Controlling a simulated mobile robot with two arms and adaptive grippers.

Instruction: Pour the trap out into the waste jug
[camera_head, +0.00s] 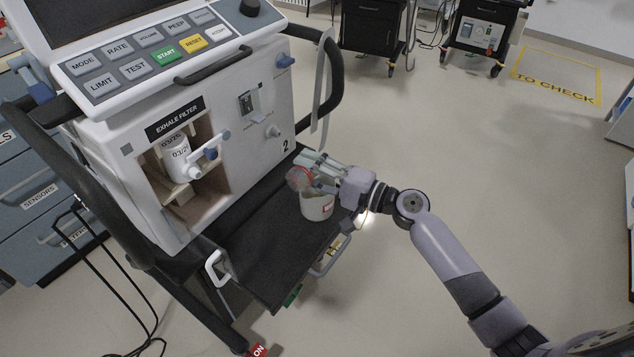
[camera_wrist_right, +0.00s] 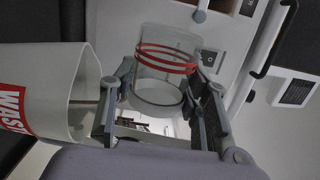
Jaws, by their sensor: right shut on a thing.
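The trap is a clear cup with red rings, seen in the right wrist view (camera_wrist_right: 166,66) and small in the head view (camera_head: 298,178). My right gripper (camera_head: 318,178) is shut on it, with a finger on each side in the wrist view (camera_wrist_right: 163,95). The trap is held beside and above the mouth of the waste jug (camera_head: 316,208), a white vessel with a red label on the cart shelf. The jug also fills the left of the wrist view (camera_wrist_right: 50,85). The trap looks tipped relative to the jug. Its contents cannot be made out. My left gripper is out of view.
The ventilator (camera_head: 225,150) stands left of the jug, with an open exhale filter bay (camera_head: 205,190) holding a white canister (camera_head: 176,158). The dark cart shelf (camera_head: 262,245) is clear in front. Open floor lies right; other carts (camera_head: 373,25) stand at the back.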

